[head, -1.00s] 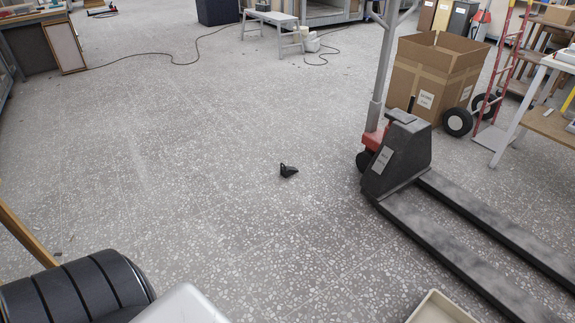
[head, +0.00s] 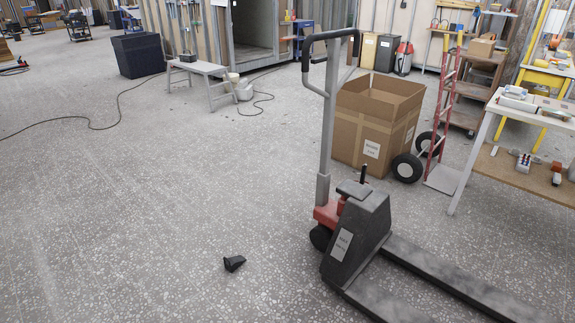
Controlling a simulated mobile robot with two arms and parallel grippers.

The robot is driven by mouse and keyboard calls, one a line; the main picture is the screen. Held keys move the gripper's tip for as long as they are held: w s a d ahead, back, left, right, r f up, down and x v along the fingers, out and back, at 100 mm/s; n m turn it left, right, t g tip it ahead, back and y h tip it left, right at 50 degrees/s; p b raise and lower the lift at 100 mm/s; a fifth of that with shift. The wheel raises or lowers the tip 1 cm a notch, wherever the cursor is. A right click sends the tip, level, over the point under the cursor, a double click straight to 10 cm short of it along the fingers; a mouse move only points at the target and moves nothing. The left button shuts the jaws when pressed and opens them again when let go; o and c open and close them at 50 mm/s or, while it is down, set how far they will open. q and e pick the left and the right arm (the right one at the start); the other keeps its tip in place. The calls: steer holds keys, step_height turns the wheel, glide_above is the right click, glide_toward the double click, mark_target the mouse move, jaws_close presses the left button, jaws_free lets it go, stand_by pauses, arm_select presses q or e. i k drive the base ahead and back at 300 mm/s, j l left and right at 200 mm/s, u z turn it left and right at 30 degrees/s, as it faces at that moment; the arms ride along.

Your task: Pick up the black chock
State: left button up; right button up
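The black chock (head: 234,263) lies on the speckled grey floor in the lower middle of the head view. It is a small dark wedge, apart from everything around it, to the left of the pallet jack (head: 357,235). Neither of my grippers shows in the head view, so their state is hidden.
The pallet jack's forks (head: 455,283) reach toward the lower right. Behind it stand an open cardboard box (head: 375,130) and a red hand truck (head: 440,120). A white table (head: 527,140) is at right. A low bench (head: 205,75) and a cable (head: 105,128) lie farther back.

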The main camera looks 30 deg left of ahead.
mark_target(232, 264)
steer(key=i+j+u, duration=0.1)
steer(key=i+j, duration=0.65)
steer(key=i, duration=0.15)
steer(key=i+j+u, duration=0.15)
steer(key=i+j, duration=0.2)
steer(key=i, duration=0.15)
steer(key=i+j+u, duration=0.1)
steer(key=i+j, duration=0.2)
steer(key=i, duration=0.2)
steer(key=i+j, duration=0.3)
steer(key=i, duration=0.15)
steer(key=u, duration=0.05)
